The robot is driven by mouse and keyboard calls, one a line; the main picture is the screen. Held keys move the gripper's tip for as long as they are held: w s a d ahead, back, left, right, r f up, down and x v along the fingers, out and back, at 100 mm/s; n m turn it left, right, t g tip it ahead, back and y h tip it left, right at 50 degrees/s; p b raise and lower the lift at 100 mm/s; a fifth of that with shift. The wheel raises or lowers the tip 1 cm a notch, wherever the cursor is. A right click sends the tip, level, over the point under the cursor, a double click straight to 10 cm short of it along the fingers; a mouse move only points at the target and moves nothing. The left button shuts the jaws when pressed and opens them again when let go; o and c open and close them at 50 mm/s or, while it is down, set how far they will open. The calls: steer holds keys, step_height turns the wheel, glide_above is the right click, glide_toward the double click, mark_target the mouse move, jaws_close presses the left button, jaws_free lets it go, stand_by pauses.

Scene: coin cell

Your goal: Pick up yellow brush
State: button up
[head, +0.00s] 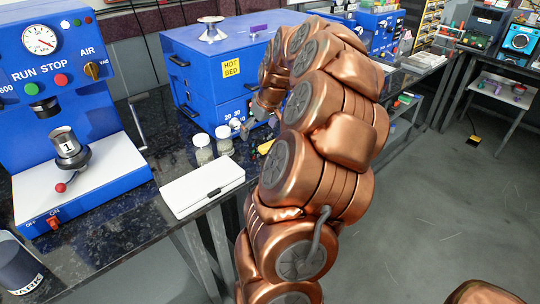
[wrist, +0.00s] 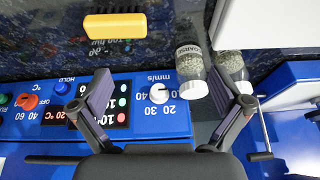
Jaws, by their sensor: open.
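The yellow brush (wrist: 115,26) lies on the dark counter at the upper left of the wrist view. In the head view only a small yellow part of it (head: 265,147) shows beside my arm, which hides the rest. My gripper (wrist: 160,92) is open and empty, its two fingers spread wide. The brush lies beyond the fingertips, toward the left finger, and is apart from them. In the head view my gripper (head: 258,116) is partly hidden by my arm, close to the front of the blue hot bed box.
Two lidded glass jars (head: 203,149) (head: 224,140) stand near the brush; in the wrist view one jar (wrist: 190,70) is close to my right finger. A white flat case (head: 203,188) lies at the counter's front. The blue hot bed box (head: 205,80) stands behind.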

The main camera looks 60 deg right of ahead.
glide_above(270, 143)
steer(key=s, duration=0.3)
step_height(270, 143, down, 2)
steer(key=shift+w+a+f+m+h, duration=0.1)
steer(key=shift+w+f+m+h, duration=0.15)
steer(key=shift+f, duration=0.3)
steer(key=shift+w+a+f+m+h, duration=0.15)
steer(key=shift+w+f, duration=0.2)
steer(key=shift+f, duration=0.2)
steer(key=shift+a+p+x, duration=0.2)
steer(key=shift+p+x, duration=0.25)
steer(key=shift+x, duration=2.25)
steer(key=c, duration=0.8)
